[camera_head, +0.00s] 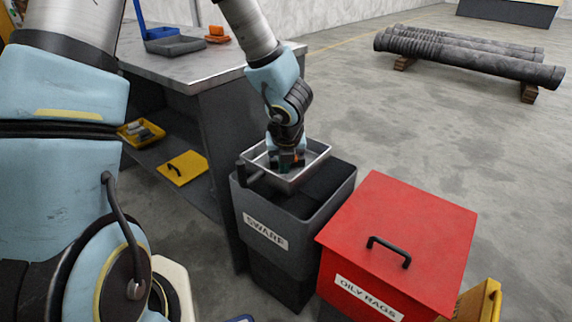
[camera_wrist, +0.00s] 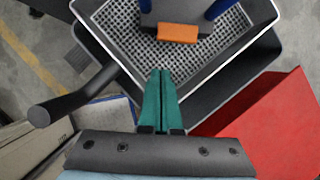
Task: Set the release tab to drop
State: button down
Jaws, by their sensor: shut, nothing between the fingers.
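An orange tab (camera_wrist: 178,33), which looks like the release tab, sits on a dark block between two blue posts in the wrist view. Its setting cannot be read. The block is over a metal tray (camera_head: 318,157) with a perforated floor (camera_wrist: 118,22), at the top of the grey SWARF bin (camera_head: 290,240). My gripper (camera_head: 287,168) is down at the tray. In the wrist view its green fingers (camera_wrist: 160,72) are shut together and empty, with their tips a little short of the orange tab. In the head view my gripper hides most of the tab's area.
A dark bar handle (camera_wrist: 72,100) sticks out left of the tray. A red OILY RAGS bin (camera_head: 405,225) with a black lid handle stands close on the right. A metal-topped workbench (camera_head: 190,72) stands behind on the left.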

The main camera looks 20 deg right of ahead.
jog(key=shift+w+d+r, duration=0.1)
jog(key=shift+w+d, duration=0.1)
jog(key=shift+w, duration=0.5)
jog(key=shift+w+d+r, duration=0.1)
jog(key=shift+w+d, duration=0.05)
jog(key=shift+w, duration=0.5)
jog(key=shift+w+p, duration=0.1)
jog(key=shift+p, duration=0.2)
jog(key=shift+w+d+p, duration=0.25)
jog(key=shift+w+p, duration=0.05)
jog(key=shift+w, duration=0.45)
jog(key=shift+w+d+p, duration=0.2)
jog(key=shift+w+p, duration=0.1)
jog(key=shift+w, duration=0.4)
jog(key=shift+s, duration=0.15)
